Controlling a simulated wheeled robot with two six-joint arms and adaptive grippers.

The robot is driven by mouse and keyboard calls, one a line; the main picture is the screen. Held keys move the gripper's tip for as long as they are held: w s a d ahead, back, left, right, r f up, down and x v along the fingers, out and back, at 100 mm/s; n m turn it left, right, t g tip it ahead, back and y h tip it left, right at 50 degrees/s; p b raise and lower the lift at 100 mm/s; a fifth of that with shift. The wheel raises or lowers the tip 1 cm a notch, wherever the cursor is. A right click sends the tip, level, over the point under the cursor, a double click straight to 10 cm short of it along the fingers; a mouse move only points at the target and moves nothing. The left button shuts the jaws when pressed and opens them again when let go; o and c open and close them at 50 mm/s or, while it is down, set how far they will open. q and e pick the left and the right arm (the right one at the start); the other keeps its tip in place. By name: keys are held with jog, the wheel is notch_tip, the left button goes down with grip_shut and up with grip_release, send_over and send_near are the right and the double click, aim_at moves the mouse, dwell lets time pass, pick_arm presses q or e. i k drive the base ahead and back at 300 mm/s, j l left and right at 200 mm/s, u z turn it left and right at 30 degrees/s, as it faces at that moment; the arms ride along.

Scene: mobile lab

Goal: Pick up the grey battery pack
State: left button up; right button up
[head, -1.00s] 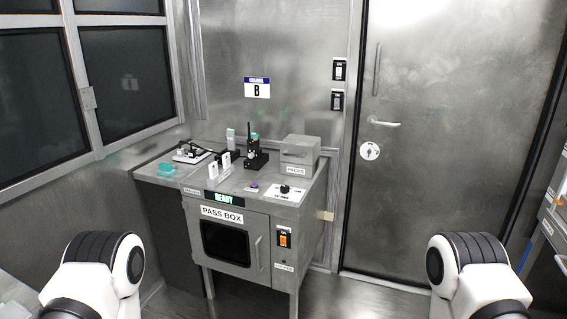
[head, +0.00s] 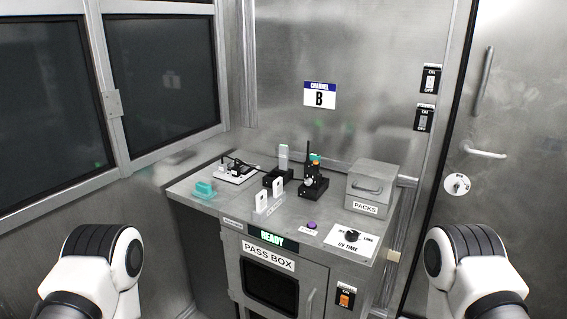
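A slim grey upright block (head: 283,157) with a greenish top stands in a black holder (head: 278,178) on the bench; it looks like a battery pack, but it is too small to be sure. A grey box labelled PACKS (head: 373,184) is shut at the bench's right back, so its inside is hidden. A black radio (head: 314,180) with an antenna stands between them. Only white links of my two arms show at the lower left and lower right; both grippers are out of view.
The metal bench top (head: 217,211) sits over the PASS BOX cabinet (head: 313,286). It also holds a teal item (head: 203,189), a power strip (head: 236,171), white upright tags (head: 277,188), a purple button (head: 312,225) and a UV TIME dial (head: 352,235). A door (head: 510,120) is at right.

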aim_at(282, 149)
jog(key=i+j, duration=0.4)
jog(key=i+j+z, duration=0.15)
jog(key=z, duration=0.3)
jog(key=i+j+z, duration=0.15)
jog(key=z, duration=0.3)
jog(key=i+j+z, duration=0.1)
jog(key=j+z, duration=0.35)
jog(key=i+j+z, duration=0.1)
jog(key=z, duration=0.35)
